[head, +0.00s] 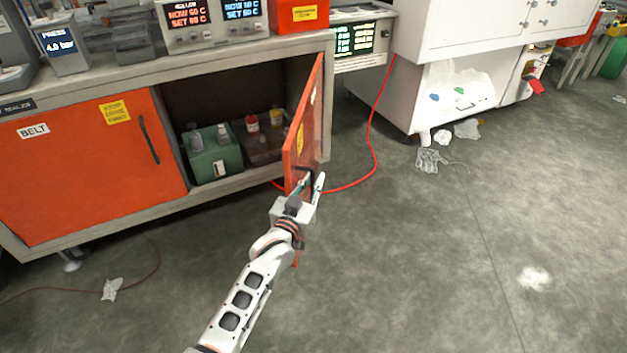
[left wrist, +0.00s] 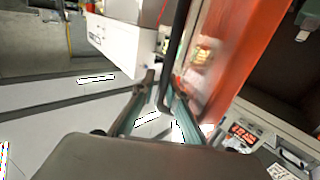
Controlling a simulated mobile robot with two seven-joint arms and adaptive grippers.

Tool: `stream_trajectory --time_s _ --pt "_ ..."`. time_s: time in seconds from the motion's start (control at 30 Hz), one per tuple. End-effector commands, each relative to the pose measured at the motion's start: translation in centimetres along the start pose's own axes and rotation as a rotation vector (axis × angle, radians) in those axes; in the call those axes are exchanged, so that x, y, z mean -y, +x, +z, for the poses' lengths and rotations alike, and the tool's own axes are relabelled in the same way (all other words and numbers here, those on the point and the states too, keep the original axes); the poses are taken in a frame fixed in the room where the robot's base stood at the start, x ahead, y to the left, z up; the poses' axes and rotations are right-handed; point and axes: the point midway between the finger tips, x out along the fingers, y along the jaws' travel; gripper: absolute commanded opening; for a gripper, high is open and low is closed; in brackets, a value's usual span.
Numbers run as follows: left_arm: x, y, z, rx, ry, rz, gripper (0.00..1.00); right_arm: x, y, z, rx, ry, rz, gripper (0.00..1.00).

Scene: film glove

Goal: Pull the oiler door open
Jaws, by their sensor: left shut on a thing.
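The oiler door (head: 303,125) is an orange panel hinged at the right end of the bench cabinet. It stands swung well out, seen nearly edge-on in the head view. My left gripper (head: 309,184) is at the door's lower outer part. In the left wrist view the orange door (left wrist: 232,55) fills the upper right, and its dark bar handle (left wrist: 176,50) runs down between the fingers of my left gripper (left wrist: 160,103). The fingers are shut on the handle. My right gripper is not in view.
The open compartment holds a green box (head: 212,152) and several small bottles. A closed orange door marked BELT (head: 80,165) is at left. A red hose (head: 374,130) runs across the floor behind the door. Floor at right is mostly clear, with a crumpled glove (head: 430,160).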

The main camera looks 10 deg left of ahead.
Motion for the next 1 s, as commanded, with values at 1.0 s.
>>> stream_trajectory --time_s 1.0 --pt "-0.5 -4.1 -0.2 -0.004 0.002 0.008 0.25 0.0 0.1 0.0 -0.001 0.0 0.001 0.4"
